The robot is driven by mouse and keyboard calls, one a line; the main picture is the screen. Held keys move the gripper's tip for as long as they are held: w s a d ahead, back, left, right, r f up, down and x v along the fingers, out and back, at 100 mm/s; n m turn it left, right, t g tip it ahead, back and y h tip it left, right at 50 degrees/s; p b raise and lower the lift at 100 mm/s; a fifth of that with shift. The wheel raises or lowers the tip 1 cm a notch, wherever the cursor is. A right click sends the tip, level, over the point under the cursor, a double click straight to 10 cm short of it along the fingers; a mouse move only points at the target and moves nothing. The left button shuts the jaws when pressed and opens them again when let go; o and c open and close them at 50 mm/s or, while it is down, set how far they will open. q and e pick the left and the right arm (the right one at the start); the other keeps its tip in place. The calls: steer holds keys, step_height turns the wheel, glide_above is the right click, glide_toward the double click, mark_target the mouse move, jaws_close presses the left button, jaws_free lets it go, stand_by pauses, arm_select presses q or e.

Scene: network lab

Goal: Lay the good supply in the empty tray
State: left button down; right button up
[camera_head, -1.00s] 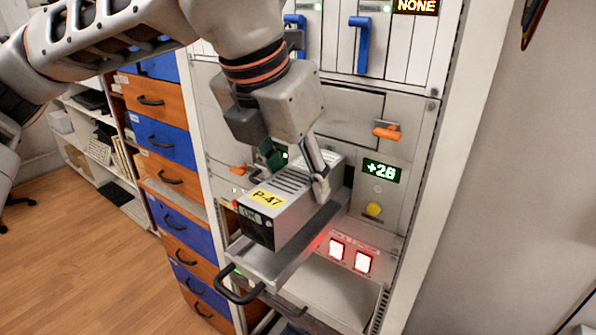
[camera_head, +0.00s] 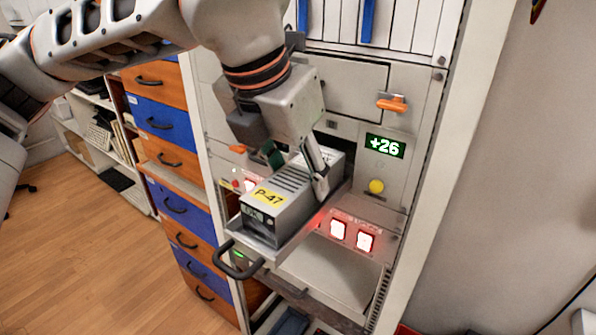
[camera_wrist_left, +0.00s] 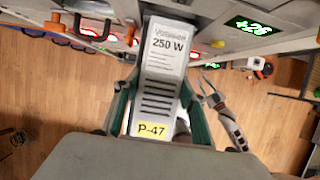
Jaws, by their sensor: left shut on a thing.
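The grey power supply (camera_head: 278,208), with a yellow P-47 label and a small display on its front, lies lengthwise over the pulled-out tray (camera_head: 295,246) with a black handle. It sits low, seemingly on the tray floor; the contact underneath is hidden. My left gripper (camera_head: 297,178) is shut on the supply's sides from above. In the left wrist view the supply (camera_wrist_left: 160,75) reads 250 W and lies between the green finger pads. A pale, forked jointed part right of it looks like my right gripper (camera_wrist_left: 208,88); its opening is unclear.
The rack has a green +26 display (camera_head: 385,146), a yellow button (camera_head: 376,186) and lit red-framed switches (camera_head: 352,236) right of the tray. An orange latch (camera_head: 392,104) sits above. Blue and orange drawers (camera_head: 185,205) stand left. Floor is clear at the left.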

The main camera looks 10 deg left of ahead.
arm_select(q)
steer(key=shift+r+b, duration=0.1)
steer(key=shift+b, duration=0.2)
stand_by(0.4)
steer(key=c, duration=1.1)
jaws_free()
